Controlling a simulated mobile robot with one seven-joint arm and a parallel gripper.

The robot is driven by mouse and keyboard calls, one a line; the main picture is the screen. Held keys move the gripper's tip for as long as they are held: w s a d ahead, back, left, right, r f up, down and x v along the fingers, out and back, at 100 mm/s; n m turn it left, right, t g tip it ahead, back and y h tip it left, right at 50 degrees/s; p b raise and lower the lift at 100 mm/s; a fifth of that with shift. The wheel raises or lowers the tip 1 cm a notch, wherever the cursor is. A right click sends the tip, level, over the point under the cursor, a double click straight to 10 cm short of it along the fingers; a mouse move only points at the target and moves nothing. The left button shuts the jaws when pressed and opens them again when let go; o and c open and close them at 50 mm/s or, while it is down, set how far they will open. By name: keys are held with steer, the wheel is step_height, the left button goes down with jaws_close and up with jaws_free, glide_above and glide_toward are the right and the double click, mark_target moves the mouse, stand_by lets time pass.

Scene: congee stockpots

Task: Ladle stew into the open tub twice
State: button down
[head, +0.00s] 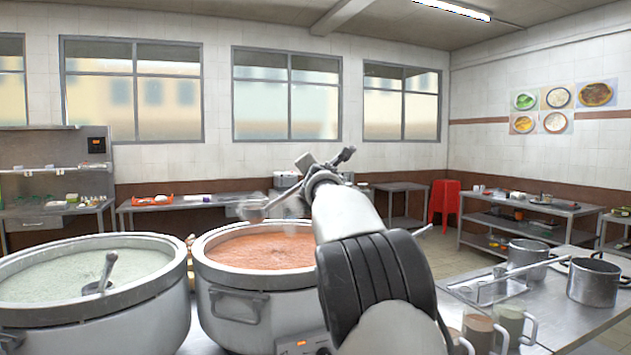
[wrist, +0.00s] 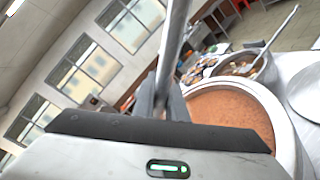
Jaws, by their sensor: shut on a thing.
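A large steel stockpot (head: 225,278) of orange-red stew (head: 262,250) stands left of my arm in the head view. The stew (wrist: 232,112) also fills the right of the wrist view. My gripper (head: 318,178) is shut on a ladle (head: 252,208) above the stew pot. The ladle's bowl hangs to the left of my gripper, above the pot's back left rim and clear of the stew. Its grey handle (wrist: 173,50) rises between the fingers (wrist: 166,103) in the wrist view. I cannot see what is in the bowl. I cannot tell which vessel is the open tub.
A second stockpot (head: 95,310) of pale green congee stands at left with a ladle (head: 103,275) in it. The right steel counter (head: 555,312) holds two smaller pots (head: 593,283) (head: 528,257) and several mugs (head: 510,322). A red stool (head: 443,200) stands behind.

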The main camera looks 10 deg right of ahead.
steer(key=s+a+n+g+y+p, duration=0.25)
steer(key=s+n+y, duration=0.35)
steer(key=s, duration=0.6)
steer(key=s+a+n+g+y+p, duration=0.2)
steer(key=s+n+g+y+p, duration=0.15)
steer(key=s+y, duration=0.65)
step_height(320, 180, down, 31)
steer(key=t+h+b, duration=0.1)
steer(key=b, duration=1.5)
steer(key=shift+s+d, duration=0.2)
steer(key=shift+s, duration=0.2)
steer(key=shift+f+n+b, duration=0.1)
steer(key=shift+n+b, duration=0.15)
steer(key=shift+b, duration=0.1)
steer(key=shift+f, duration=0.15)
steer(key=shift+f, duration=0.5)
steer(key=shift+r+h+p, duration=0.15)
steer(key=shift+h+p, duration=0.25)
steer(key=shift+h, duration=0.1)
